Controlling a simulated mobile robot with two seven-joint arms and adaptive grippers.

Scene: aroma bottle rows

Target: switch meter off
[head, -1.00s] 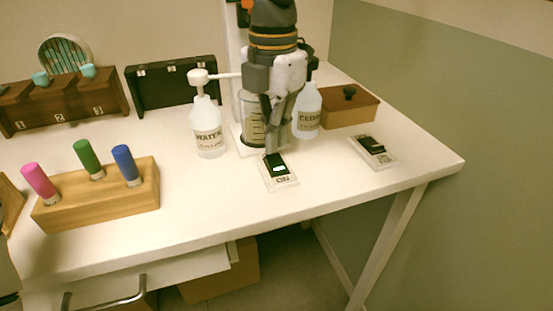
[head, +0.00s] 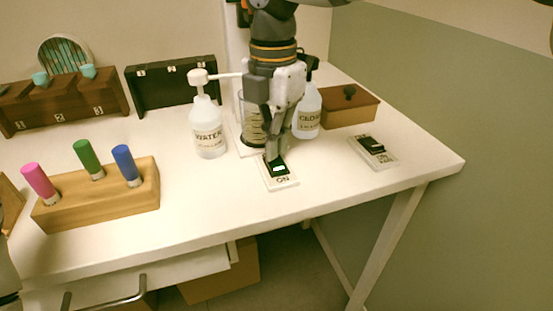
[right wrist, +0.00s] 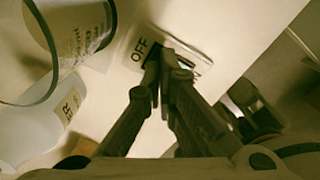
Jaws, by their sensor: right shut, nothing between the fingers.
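A switch plate (head: 282,182) with a dark rocker, a lit green-white spot and an ON label lies on the table near its front edge. My right gripper (head: 273,158) is shut and empty, its fingertips down at the rocker's far end. In the right wrist view the shut fingertips (right wrist: 165,52) are over the switch plate (right wrist: 136,38), beside its OFF label, and hide much of the rocker. I cannot tell whether they touch it. A second switch plate (head: 386,160) with a dark rocker lies to the right. My left gripper is not in view.
A WATER bottle (head: 208,138) stands left of my right gripper. A CEDAR bottle (head: 309,122) and a graduated glass (head: 246,112) stand close behind it. A brown box (head: 345,108) is at the back right. A wooden block (head: 100,200) holds coloured sticks at the left.

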